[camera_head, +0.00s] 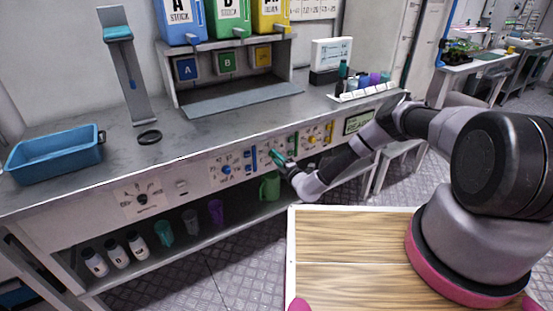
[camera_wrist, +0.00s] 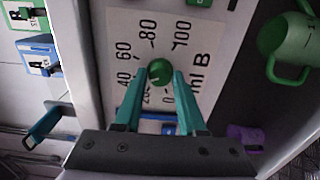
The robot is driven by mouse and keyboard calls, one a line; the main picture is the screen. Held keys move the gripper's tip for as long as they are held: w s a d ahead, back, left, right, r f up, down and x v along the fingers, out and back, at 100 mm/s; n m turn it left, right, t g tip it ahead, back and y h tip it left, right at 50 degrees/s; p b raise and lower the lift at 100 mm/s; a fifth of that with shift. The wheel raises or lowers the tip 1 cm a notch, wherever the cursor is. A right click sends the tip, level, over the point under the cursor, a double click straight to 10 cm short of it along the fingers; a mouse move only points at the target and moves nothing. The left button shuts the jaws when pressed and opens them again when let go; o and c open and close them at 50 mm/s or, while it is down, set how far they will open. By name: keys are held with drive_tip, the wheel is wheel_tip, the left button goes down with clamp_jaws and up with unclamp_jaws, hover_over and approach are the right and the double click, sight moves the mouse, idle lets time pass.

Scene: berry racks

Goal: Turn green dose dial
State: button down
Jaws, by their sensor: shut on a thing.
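The green dose dial (camera_wrist: 159,71) is a round knob on a white panel marked "ml B" with numbers from 0 to 100. In the wrist view, my gripper (camera_wrist: 160,78) has its two teal fingers on either side of the dial, shut on it. In the head view, my gripper (camera_head: 276,155) is at the front panel of the bench, and its fingers and arm hide the green dial there.
A blue dial (camera_head: 226,170) is left of my gripper and a yellow dial (camera_head: 312,139) is to its right. A green jug (camera_head: 270,187) stands on the shelf below. A blue tray (camera_head: 55,153) sits on the bench top at left.

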idle(0.3)
drive_tip(key=c, duration=0.5)
unclamp_jaws()
drive_tip(key=shift+d, duration=0.1)
drive_tip(key=v, duration=1)
drive_tip(key=shift+s+d, duration=0.25)
drive_tip(key=shift+s, duration=0.05)
